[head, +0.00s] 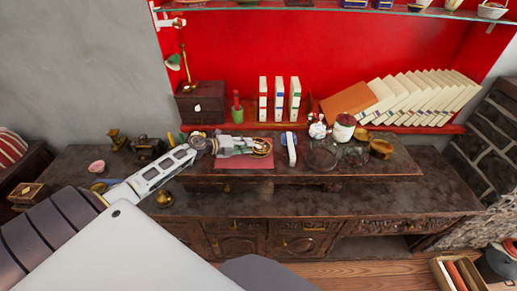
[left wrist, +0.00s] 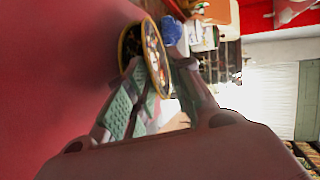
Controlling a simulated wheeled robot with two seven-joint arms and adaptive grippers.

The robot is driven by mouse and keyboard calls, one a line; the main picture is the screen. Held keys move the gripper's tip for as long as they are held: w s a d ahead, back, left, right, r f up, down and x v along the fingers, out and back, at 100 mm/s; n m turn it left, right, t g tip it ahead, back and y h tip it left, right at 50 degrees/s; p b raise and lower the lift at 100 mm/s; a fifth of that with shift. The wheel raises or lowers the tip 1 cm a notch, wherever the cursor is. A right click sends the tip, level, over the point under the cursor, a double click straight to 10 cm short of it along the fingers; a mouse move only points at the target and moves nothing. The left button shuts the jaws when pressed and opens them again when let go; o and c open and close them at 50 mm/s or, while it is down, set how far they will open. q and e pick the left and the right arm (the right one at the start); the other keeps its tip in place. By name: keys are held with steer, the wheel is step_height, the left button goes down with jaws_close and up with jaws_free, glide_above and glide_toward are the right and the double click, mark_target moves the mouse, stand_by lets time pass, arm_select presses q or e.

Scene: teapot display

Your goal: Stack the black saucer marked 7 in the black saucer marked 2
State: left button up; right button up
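A dark saucer with a gold rim and a coloured pattern (left wrist: 153,55) shows edge-on in the left wrist view, above the red mat (left wrist: 50,70). In the head view a gold-rimmed saucer (head: 262,147) shows at the tip of my left gripper (head: 245,148), over the mat (head: 245,162). In the left wrist view my left gripper (left wrist: 160,85) has its fingers apart, with the saucer's near rim between them; I see no clear grip on it. A second rim may lie behind the first. No numbers are readable. My right gripper is out of view.
A white object with blue (head: 290,148) stands right of the mat. Further right are a glass dish (head: 322,154), a red-and-white jar (head: 343,128) and a brass cup (head: 381,148). Books (head: 279,98) stand on the shelf behind. The dresser's lower front ledge (head: 330,203) is mostly clear.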

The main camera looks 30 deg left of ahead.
arm_select(q)
steer(key=shift+p+v, duration=1.2)
steer(key=shift+v, duration=1)
steer(key=shift+p+v, duration=0.9)
steer(key=shift+v, duration=0.65)
steer(key=shift+r, duration=0.15)
step_height(320, 180, up, 7)
steer(key=s+a+p, duration=0.1)
steer(key=s+p, duration=0.1)
steer(key=p, duration=0.1)
steer(key=shift+s+a, duration=0.2)
steer(key=shift+d, duration=0.1)
